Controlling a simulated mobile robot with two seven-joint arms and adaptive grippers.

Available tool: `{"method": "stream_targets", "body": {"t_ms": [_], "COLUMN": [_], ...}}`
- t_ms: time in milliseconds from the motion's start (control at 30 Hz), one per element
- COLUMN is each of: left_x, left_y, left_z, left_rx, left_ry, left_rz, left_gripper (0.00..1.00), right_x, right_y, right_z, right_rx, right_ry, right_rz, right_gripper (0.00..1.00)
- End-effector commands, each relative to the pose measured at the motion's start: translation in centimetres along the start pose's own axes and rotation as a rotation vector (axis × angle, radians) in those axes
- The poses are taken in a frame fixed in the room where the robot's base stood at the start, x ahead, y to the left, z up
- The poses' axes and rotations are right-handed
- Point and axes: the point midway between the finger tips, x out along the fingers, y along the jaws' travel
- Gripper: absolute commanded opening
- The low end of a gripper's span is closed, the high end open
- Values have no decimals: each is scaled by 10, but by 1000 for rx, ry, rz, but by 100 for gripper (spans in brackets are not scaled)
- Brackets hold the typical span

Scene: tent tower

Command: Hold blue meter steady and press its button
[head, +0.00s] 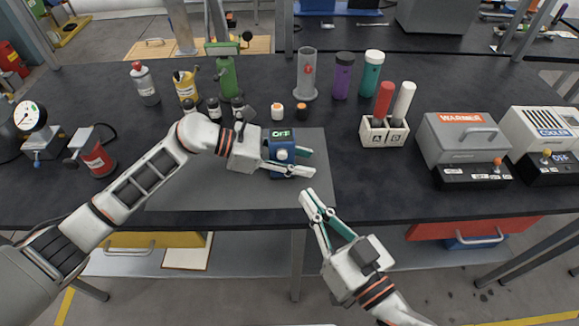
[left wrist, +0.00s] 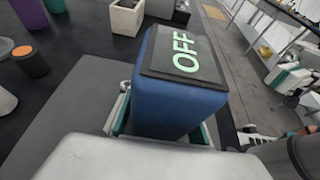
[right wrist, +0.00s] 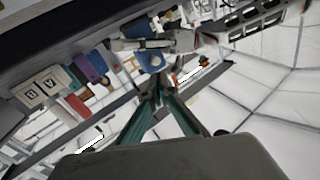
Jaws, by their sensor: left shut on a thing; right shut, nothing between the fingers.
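The blue meter (head: 283,160) stands upright on the grey mat on the bench, its dark top display reading OFF. A pale round button shows on its front face in the head view. My left gripper (head: 308,163) is shut on the meter from the left, its fingers along both sides. The left wrist view shows the meter's blue body (left wrist: 178,98) close up; the button is hidden there. The right wrist view shows the meter (right wrist: 152,62) beyond the fingertips.
A white block (head: 384,134) holding a red and a white tube stands right of the mat (head: 225,195). Small jars, bottles and cylinders stand behind the meter. A warmer (head: 463,145) and a cooler (head: 552,135) are at the right. The bench front right of the mat is clear.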

Motion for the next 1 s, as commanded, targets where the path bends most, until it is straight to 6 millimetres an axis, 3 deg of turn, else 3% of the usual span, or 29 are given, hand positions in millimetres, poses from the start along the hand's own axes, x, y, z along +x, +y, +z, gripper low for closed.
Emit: {"method": "stream_targets", "body": {"t_ms": [600,800,1000], "left_x": [0,0,0], "left_y": [0,0,0], "left_z": [0,0,0], "left_rx": [1,1,1], "left_ry": [-1,-1,-1], "left_rz": [0,0,0], "left_gripper": [4,4,4], "right_x": [-32,-39,-41], "right_y": [1,1,1], "right_z": [-1,-1,-1], "right_rx": [-1405,-1682,-1774], "right_ry": [76,115,130], "right_rz": [-148,-172,-179], "right_gripper": [0,0,0]}}
